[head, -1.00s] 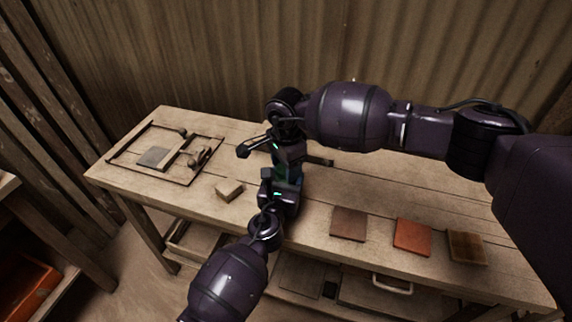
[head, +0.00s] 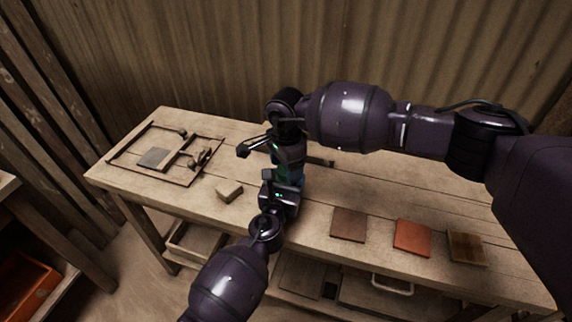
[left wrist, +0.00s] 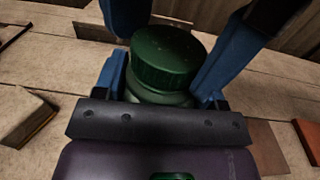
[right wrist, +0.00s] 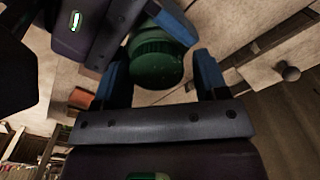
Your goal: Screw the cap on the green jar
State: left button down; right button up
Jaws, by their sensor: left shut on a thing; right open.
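The green jar (left wrist: 150,97) is held between the blue fingers of my left gripper (left wrist: 165,75), which is shut on its body. The ribbed, dark green cap (left wrist: 168,60) sits over the jar's mouth; I cannot tell how tight it is. In the right wrist view, the cap (right wrist: 157,58) lies between the fingers of my right gripper (right wrist: 163,70). That gripper is open, with a gap on the right side of the cap. In the head view, my right gripper (head: 287,158) is above my left gripper (head: 284,188), and together they hide most of the jar.
A tile press frame (head: 193,181) with a grey plate lies on the left of the wooden bench (head: 330,190). A pale block (head: 229,191) is left of my grippers. A brown tile (head: 349,224), an orange tile (head: 412,238) and a patterned tile (head: 467,247) lie along the front right.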

pick_arm(q)
jog(key=shift+a, duration=0.2)
pick_arm(e)
jog(key=shift+s+r, duration=0.1)
jog(key=shift+r, duration=2.1)
pick_arm(q)
jog(key=shift+d, duration=0.1)
pick_arm(e)
jog(key=shift+o, duration=0.4)
jog(key=o, duration=0.3)
pick_arm(q)
jog(key=shift+r, duration=0.1)
pick_arm(e)
jog(key=shift+o, duration=0.2)
notch_tip(320, 180, up, 12)
pick_arm(q)
jog(key=shift+c, duration=0.6)
grip_release()
